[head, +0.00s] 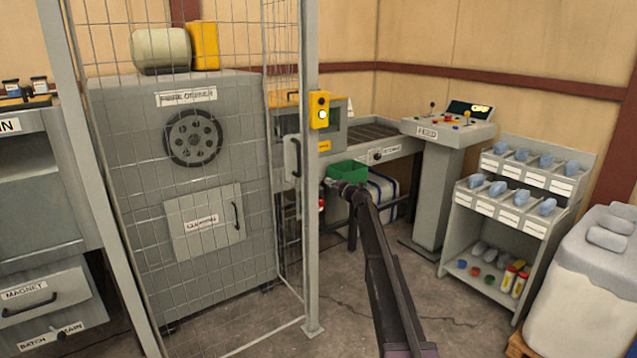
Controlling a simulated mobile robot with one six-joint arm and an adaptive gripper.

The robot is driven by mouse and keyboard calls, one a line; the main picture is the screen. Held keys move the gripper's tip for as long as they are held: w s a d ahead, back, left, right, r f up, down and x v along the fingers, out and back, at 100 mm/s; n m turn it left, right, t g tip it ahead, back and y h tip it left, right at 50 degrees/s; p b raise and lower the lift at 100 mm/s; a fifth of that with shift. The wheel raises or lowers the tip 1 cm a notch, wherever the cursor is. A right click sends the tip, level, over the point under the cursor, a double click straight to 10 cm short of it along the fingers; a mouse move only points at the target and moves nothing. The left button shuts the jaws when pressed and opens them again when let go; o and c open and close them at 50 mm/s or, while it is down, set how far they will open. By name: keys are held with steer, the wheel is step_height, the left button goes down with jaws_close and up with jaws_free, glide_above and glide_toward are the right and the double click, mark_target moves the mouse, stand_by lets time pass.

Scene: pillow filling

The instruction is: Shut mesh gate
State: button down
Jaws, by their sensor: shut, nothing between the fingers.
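The mesh gate (250,165) is a grey wire panel in a thin frame, standing in front of the grey fibre opener. A pale handle plate with a dark grip (293,158) shows beside the right-hand grey post (311,235). I cannot tell whether the gate's edge meets that post. A yellow switch box (319,110) with a pale round button is on the post. My gripper (333,184) is at the end of my dark arm, just right of the post at about the handle's height. It is shut and appears empty; its fingertips are small and partly unclear.
The fibre opener (115,140) fills the space behind the mesh. A green tray (348,170) is close behind my gripper. A feed console (440,165), a rack of bins (480,235) and a large pale sack (590,285) stand right. Floor between post and rack is mostly clear.

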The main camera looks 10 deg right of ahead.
steer(key=shift+s+d, duration=0.15)
steer(key=shift+d, duration=0.35)
steer(key=shift+s+d, duration=0.15)
steer(key=shift+d, duration=0.35)
